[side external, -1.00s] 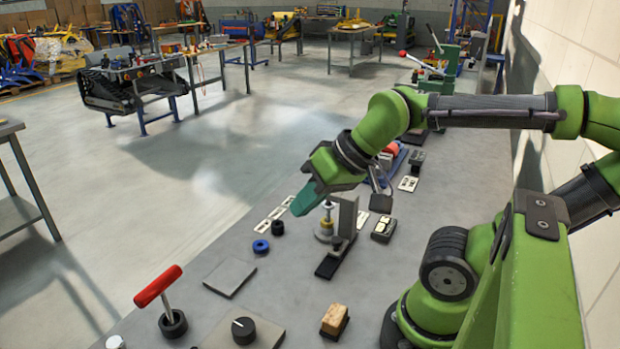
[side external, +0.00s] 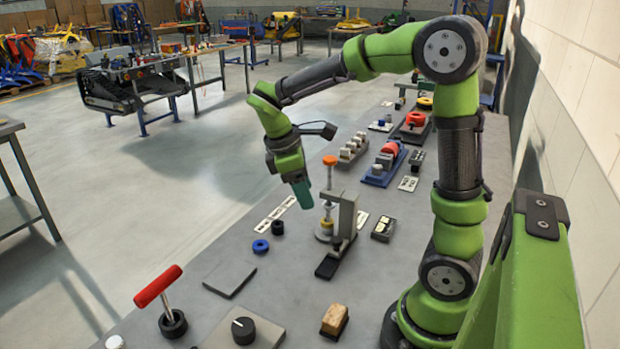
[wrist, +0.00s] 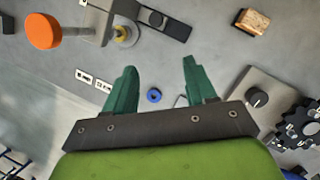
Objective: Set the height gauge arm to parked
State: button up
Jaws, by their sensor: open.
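A stand that looks like the height gauge (side external: 347,217) has a grey upright plate on a black foot. A post with an orange knob (side external: 329,160) rises beside it, above a white and yellow round piece (side external: 327,226). In the wrist view the orange knob (wrist: 43,31) is at upper left and the black foot (wrist: 165,22) at the top. I cannot tell which part is the gauge arm. My gripper (side external: 305,207) points down, left of the orange-knobbed post and apart from it. In the wrist view my gripper (wrist: 160,68) has its green fingers wide apart, with nothing held.
A blue ring (side external: 261,246) and a black ring (side external: 277,227) lie left of the stand. A red T-handle (side external: 157,286), a black dial (side external: 243,329) and a wooden block (side external: 334,320) are nearer. A blue fixture (side external: 384,165) stands behind. Bare bench lies around the plate (side external: 230,277).

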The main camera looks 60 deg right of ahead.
jog(key=r+n, duration=0.1)
jog(key=n, duration=0.1)
send_near(336, 239)
jog(key=shift+g, duration=0.3)
jog(key=x, duration=0.8)
jog(key=shift+w+d+f, duration=0.1)
jog(key=shift+w+f, duration=0.1)
jog(key=shift+f, duration=0.1)
grip_shut()
